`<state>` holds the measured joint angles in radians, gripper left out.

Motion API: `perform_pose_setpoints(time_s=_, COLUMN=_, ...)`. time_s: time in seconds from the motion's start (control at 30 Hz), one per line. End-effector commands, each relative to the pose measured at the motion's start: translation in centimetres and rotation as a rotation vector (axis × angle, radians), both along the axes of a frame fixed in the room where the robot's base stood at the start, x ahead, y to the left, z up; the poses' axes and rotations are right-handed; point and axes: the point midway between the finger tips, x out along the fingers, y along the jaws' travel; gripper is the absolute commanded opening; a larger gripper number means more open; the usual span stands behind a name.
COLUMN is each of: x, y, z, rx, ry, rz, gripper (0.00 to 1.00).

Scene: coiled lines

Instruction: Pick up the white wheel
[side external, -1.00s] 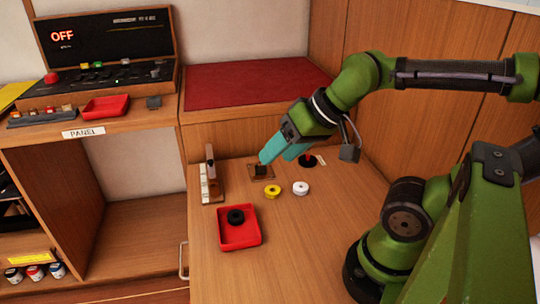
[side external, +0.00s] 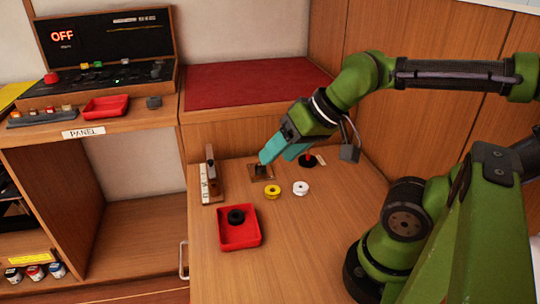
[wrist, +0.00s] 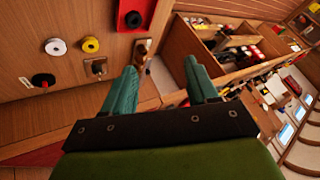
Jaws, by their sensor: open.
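The white wheel (side external: 300,188) lies flat on the wooden table, just right of a yellow wheel (side external: 272,191). In the wrist view the white wheel (wrist: 55,46) is at the upper left, beside the yellow wheel (wrist: 90,44). My gripper (side external: 279,153) has teal fingers and is above the table, behind and left of the white wheel in the side view. Its fingers (wrist: 162,85) are apart with nothing between them. It does not touch the white wheel.
A red tray (side external: 222,236) holds a black wheel (side external: 236,216). A black round base with a red post (side external: 308,160) stands behind the white wheel. A wooden block with a dark piece (side external: 260,170) and an upright wooden stand (side external: 210,168) are to the left. The table's front is clear.

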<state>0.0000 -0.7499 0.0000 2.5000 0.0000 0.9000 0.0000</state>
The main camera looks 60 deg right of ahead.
Motion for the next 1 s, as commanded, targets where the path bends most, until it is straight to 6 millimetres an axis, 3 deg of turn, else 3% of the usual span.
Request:
perform_pose_setpoints(time_s=0.27, x=0.0, y=0.0, z=0.0, rx=0.000, ry=0.000, rz=0.000, gripper=0.58)
perform_pose_setpoints(time_s=0.4, x=0.0, y=0.0, z=0.0, rx=0.000, ry=0.000, rz=0.000, gripper=0.75)
perform_pose_setpoints(time_s=0.67, x=0.0, y=0.2, z=-0.1, rx=0.001, ry=0.004, rz=0.006, gripper=0.75)
perform_pose_setpoints(time_s=0.77, x=0.4, y=0.1, z=-1.0, rx=0.016, ry=0.048, rz=0.009, gripper=0.75)
perform_pose_setpoints(time_s=0.87, x=1.7, y=-1.0, z=-2.0, rx=0.069, ry=0.128, rz=-0.035, gripper=0.75)
perform_pose_setpoints(time_s=1.0, x=4.4, y=-4.9, z=-4.3, rx=0.271, ry=0.346, rz=-0.416, gripper=0.75)
